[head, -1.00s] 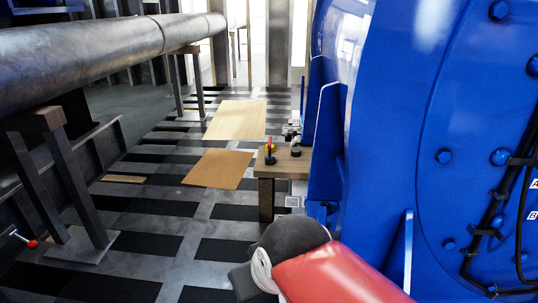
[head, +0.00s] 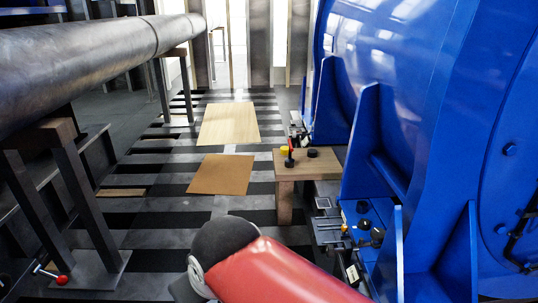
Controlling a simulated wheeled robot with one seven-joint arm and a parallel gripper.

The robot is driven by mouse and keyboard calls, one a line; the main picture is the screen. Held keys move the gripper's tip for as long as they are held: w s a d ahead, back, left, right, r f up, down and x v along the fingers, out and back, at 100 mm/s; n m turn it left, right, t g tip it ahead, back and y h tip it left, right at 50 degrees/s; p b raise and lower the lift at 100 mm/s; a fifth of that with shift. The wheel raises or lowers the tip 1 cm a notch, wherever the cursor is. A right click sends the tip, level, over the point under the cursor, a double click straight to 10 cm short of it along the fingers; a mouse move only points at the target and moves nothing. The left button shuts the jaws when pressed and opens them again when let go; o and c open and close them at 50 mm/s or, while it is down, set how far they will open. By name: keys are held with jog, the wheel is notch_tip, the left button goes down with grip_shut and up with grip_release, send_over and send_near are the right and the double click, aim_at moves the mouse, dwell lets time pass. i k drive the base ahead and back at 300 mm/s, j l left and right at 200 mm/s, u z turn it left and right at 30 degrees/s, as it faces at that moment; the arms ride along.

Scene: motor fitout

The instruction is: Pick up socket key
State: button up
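I cannot make out the socket key for certain. A small wooden table (head: 318,166) stands right of the middle in the head view, beside the blue motor. On it are a red upright item (head: 289,156), a yellow piece (head: 284,150) and a small dark round piece (head: 312,153), all too small to identify surely. My red arm with its dark joint fills the bottom middle. My gripper is out of the frame, so its state and its place relative to the table do not show.
The blue motor (head: 410,110) fills the right side. Clutter with dark and yellow parts (head: 345,228) lies at its base. A large pipe (head: 90,48) on stands runs along the left. Two flat boards (head: 222,174) lie on the striped floor, which is otherwise open between pipe and table.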

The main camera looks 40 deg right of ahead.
aim_at(289, 163)
jog(key=i+j+z, duration=0.1)
jog(key=i+z, duration=0.2)
jog(key=i, duration=0.15)
jog(key=i+j+z, duration=0.35)
jog(key=i+l+z, duration=0.2)
jog(key=z, duration=0.25)
jog(key=i+z, duration=0.7)
jog(key=z, duration=0.25)
jog(key=i+z, duration=0.95)
jog(key=k+j, duration=0.05)
